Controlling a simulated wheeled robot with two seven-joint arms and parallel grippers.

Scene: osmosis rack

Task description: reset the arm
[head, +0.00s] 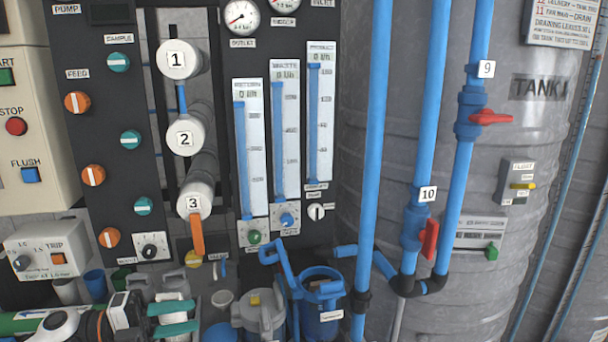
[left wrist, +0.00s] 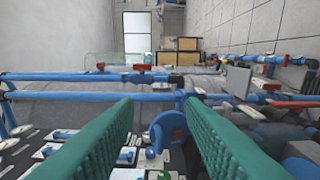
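My left gripper (head: 197,315) is low in the head view, its arm coming in from the bottom left. Its two green fingers point right, with a gap between them and nothing held. In the left wrist view the same gripper (left wrist: 159,103) shows its fingers spread wide and empty. It is in front of the lower part of the dark rack panel (head: 115,190), below the white vessel end marked 3 (head: 194,203) and its orange handle (head: 197,236). I cannot see my right arm or right gripper.
A grey lidded housing (head: 259,316) and a blue housing (head: 321,305) stand right of the left gripper. Blue pipes (head: 374,130) with red-handled valves (head: 429,240) run before the grey tank (head: 510,130). A trip box (head: 45,249) stands at left.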

